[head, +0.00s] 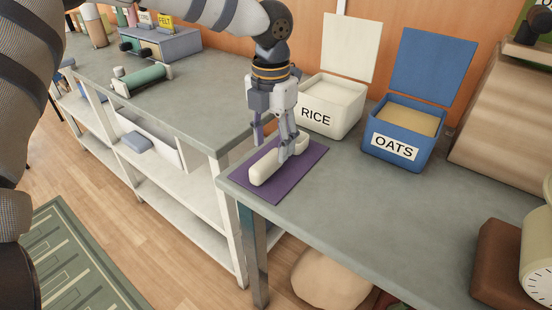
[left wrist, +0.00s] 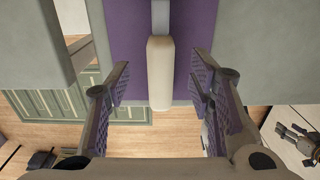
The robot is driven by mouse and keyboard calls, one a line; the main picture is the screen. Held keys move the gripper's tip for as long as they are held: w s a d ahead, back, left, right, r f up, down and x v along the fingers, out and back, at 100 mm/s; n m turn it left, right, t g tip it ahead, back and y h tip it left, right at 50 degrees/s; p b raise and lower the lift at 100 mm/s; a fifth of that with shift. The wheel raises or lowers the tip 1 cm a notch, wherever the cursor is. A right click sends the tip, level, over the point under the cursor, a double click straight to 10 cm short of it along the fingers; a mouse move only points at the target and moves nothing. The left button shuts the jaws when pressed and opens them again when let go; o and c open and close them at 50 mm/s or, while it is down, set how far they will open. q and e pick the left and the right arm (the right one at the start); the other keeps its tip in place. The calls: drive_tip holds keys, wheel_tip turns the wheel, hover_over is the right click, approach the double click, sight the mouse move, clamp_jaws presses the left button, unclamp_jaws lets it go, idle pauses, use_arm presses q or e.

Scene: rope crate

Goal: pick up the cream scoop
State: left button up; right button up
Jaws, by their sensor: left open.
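The cream scoop (head: 268,171) lies on a purple mat (head: 290,183) near the corner of the grey counter. It shows as a long, rounded cream piece. My left gripper (head: 271,147) points down over it from above, and its fingers partly cover the scoop. In the left wrist view the scoop's cream part (left wrist: 160,74) sits between the two spread fingers (left wrist: 159,78), with a clear gap on each side. A narrow grey part continues beyond it at the top. My left gripper is open and empty. My right gripper is not in view.
Behind the mat stand an open white RICE bin (head: 328,108) and an open blue OATS bin (head: 398,140), lids raised. A brown block (head: 502,262) and a dial scale (head: 537,255) are at the right. The counter (head: 400,215) between is clear.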

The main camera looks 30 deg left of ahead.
sight(272, 155)
use_arm(q)
drive_tip(key=f, duration=0.5)
drive_tip(key=shift+s, duration=0.2)
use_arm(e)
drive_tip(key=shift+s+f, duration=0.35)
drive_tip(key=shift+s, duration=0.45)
use_arm(q)
drive_tip(key=shift+f, duration=0.1)
clamp_jaws()
wheel_tip(272, 155, up, 3)
drive_tip(key=shift+f, duration=0.2)
drive_tip(key=s+d+r+p, duration=0.3)
drive_tip(key=s+d+r, duration=0.6)
drive_tip(key=s+r, duration=0.1)
drive_tip(key=shift+r, duration=0.6)
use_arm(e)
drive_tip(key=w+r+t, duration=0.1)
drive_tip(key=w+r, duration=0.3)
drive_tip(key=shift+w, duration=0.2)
